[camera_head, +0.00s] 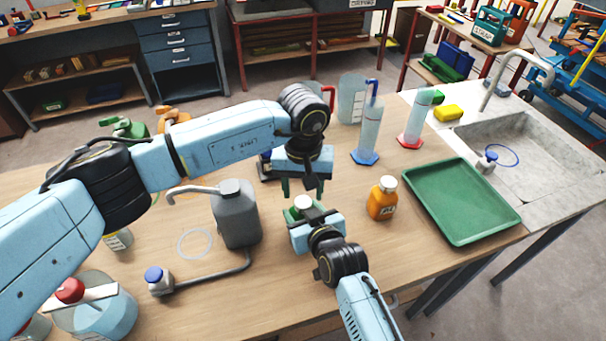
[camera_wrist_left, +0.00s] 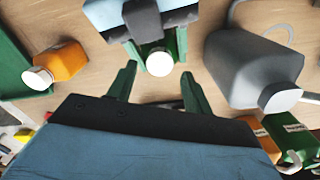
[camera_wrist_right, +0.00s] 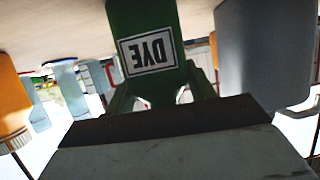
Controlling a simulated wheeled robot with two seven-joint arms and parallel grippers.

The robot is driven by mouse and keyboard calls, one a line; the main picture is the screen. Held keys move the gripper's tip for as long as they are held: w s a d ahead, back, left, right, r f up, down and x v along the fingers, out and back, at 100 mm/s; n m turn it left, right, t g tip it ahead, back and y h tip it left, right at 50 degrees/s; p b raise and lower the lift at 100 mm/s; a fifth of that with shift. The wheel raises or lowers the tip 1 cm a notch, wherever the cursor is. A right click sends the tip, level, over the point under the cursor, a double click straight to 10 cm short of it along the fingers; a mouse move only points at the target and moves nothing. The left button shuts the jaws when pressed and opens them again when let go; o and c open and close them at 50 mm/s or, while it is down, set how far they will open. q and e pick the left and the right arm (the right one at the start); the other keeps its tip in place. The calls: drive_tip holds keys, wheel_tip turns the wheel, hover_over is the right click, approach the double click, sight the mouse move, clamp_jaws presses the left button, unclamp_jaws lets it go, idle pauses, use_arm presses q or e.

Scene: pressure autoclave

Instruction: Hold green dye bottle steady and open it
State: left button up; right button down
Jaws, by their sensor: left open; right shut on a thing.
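The green dye bottle (camera_head: 291,213) stands upright on the wooden table with its white cap (camera_head: 303,202) on. My right gripper (camera_head: 306,214) is shut around its body from the front. In the right wrist view the bottle (camera_wrist_right: 142,18) fills the space between the fingers, its DYE label upside down. My left gripper (camera_head: 303,189) is open and points down just above the cap. In the left wrist view the cap (camera_wrist_left: 159,64) lies between and beyond the spread fingertips, apart from them. Much of the bottle's body is hidden by the right gripper.
A grey jug (camera_head: 236,215) with a spout stands close left. An orange bottle (camera_head: 382,202) stands to the right, beside a green tray (camera_head: 437,178). Measuring cylinders (camera_head: 369,135) stand behind. A wash bottle cap with tube (camera_head: 160,280) lies front left. Bare table lies in front.

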sight(303, 202)
use_arm(q)
drive_tip(key=shift+f, duration=1.55)
drive_tip(key=shift+c, duration=0.2)
